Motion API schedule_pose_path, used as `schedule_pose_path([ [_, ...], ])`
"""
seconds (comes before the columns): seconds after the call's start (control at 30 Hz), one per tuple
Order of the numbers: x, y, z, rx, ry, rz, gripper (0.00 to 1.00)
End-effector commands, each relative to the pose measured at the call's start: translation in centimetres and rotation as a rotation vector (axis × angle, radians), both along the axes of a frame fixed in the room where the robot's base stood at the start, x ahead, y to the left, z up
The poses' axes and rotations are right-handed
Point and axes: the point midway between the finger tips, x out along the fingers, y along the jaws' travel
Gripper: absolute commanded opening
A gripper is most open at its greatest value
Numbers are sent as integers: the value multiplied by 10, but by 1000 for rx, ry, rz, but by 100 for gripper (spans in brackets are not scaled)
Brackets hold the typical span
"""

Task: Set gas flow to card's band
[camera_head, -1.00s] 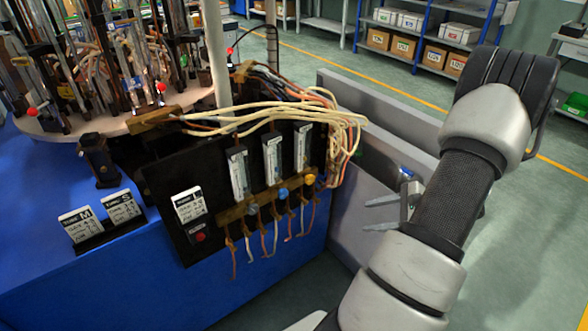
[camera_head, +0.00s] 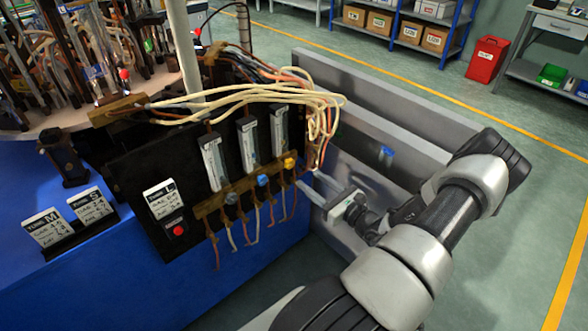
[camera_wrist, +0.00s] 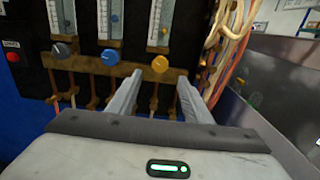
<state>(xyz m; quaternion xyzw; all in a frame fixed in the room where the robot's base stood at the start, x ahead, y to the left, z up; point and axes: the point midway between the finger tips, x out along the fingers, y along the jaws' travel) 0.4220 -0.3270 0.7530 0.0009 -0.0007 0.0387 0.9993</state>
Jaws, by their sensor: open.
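A black panel carries three flowmeter tubes, left (camera_head: 213,163), middle (camera_head: 248,145) and right (camera_head: 279,131). Under them on a brass bar are a grey knob (camera_head: 231,198), a blue knob (camera_head: 263,181) and a yellow knob (camera_head: 289,163). The wrist view shows the grey (camera_wrist: 65,51), blue (camera_wrist: 110,57) and yellow (camera_wrist: 160,64) knobs. A card marked L (camera_head: 164,198) is on the panel's left; its figures are too small to read surely. My gripper (camera_head: 311,180) is open and empty, close to the yellow knob. In the wrist view its fingertips (camera_wrist: 161,75) point either side of that knob, apparently short of it.
A red button (camera_head: 178,230) is below the card. Cards M (camera_head: 46,228) and S (camera_head: 91,205) stand on the blue bench. Loose hoses (camera_head: 290,92) hang at the panel's right, near my gripper. A grey wall (camera_head: 375,110) stands behind my arm.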

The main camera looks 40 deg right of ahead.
Motion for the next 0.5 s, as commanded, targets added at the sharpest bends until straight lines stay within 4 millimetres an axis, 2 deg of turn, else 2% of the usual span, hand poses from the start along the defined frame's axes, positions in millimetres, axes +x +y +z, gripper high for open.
schedule_pose_path([
  [0.1,27,3,-1,-1,-1,3,46],
  [0.3,64,6,-1,-1,0,2,46],
  [0.5,84,7,-1,-1,1,1,46],
])
